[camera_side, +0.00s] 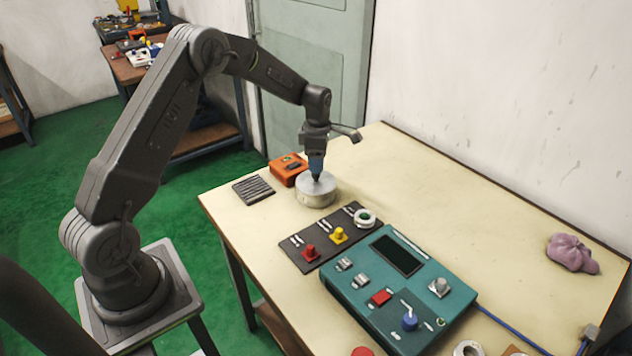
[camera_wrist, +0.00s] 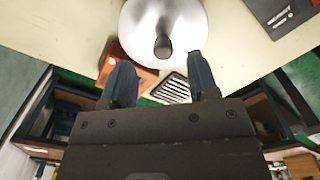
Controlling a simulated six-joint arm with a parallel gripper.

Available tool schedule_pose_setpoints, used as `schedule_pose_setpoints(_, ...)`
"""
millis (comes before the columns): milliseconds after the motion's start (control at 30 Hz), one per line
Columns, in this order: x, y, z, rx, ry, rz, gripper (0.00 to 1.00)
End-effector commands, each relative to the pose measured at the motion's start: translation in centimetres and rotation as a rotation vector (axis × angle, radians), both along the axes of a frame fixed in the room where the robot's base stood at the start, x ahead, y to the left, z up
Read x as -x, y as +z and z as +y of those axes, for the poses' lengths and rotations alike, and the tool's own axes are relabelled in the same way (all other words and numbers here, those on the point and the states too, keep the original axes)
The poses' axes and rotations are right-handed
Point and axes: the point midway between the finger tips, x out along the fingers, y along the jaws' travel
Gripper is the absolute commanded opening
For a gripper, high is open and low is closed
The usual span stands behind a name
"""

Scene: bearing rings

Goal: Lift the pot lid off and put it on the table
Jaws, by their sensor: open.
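The pot (camera_side: 316,194) is a short, pale metal cylinder near the back left of the table (camera_side: 450,190). Its lid (camera_wrist: 186,20) is a round silvery disc with a dark knob (camera_wrist: 163,46) at its middle, and it sits on the pot. My gripper (camera_side: 317,174) points down just over the lid in the side view. In the wrist view my gripper (camera_wrist: 162,78) has its two dark fingers apart, with nothing between them, and the knob shows beyond the tips. Whether a finger touches the knob is unclear.
An orange box (camera_side: 287,170) stands close behind the pot, and a dark ribbed plate (camera_side: 253,190) lies left of it. A dark mat with red and yellow knobs (camera_side: 325,238) and a teal control box (camera_side: 400,288) are in front. The table's right side is mostly clear, with a purple cloth (camera_side: 571,253).

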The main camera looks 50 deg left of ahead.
Motion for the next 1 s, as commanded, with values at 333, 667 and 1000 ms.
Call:
schedule_pose_setpoints(333, 0.5, -4.5, 0.0, 0.001, 0.000, 0.002, 0.54)
schedule_pose_setpoints(667, 0.5, -4.7, 0.0, 0.001, 0.000, 0.001, 0.49)
schedule_pose_setpoints(1000, 0.5, -4.7, 0.0, 0.001, 0.000, 0.001, 0.16)
